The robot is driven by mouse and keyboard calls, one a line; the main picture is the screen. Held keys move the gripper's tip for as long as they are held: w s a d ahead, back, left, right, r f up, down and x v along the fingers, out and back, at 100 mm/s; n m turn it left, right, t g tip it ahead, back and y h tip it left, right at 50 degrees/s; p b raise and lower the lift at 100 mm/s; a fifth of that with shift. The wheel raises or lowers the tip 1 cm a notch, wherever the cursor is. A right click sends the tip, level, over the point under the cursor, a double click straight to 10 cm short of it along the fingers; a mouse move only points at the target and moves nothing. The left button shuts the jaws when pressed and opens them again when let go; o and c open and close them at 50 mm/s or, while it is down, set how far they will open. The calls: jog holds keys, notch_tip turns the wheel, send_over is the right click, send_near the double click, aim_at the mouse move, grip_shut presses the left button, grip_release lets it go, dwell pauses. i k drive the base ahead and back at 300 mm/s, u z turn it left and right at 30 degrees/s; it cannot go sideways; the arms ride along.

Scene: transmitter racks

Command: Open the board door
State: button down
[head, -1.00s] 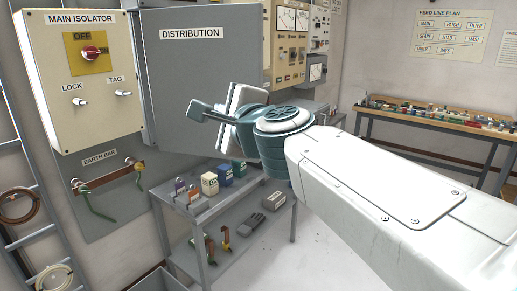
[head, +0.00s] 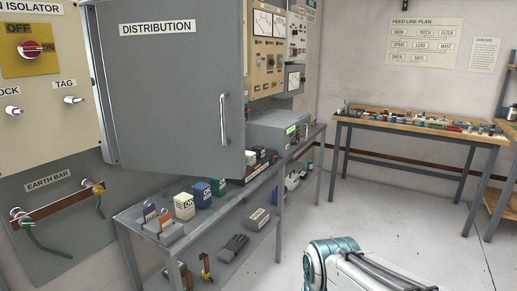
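The board door (head: 165,85) is a large grey panel labelled DISTRIBUTION, at the upper left of the head view. Its lower edge slopes down to the right, unlike the neighbouring cabinet's, so it appears swung out partway from the wall. Its top is cut off by the picture edge. A pale vertical bar handle (head: 223,119) is near its right edge, and nothing touches it in view. The inside of the board is hidden behind the door. My gripper is out of view; only a teal and white part of my arm shows at the bottom right.
A grey shelf unit (head: 140,215) with small boxes stands below the door. The isolator panel (head: 45,95) is at left, above the earth bar (head: 58,203). A wooden bench (head: 400,125) stands at the back right. The floor between is clear.

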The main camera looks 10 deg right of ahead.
aim_at(173, 69)
jog(key=z, duration=0.25)
jog(key=i, duration=1.1)
jog(key=u, duration=0.25)
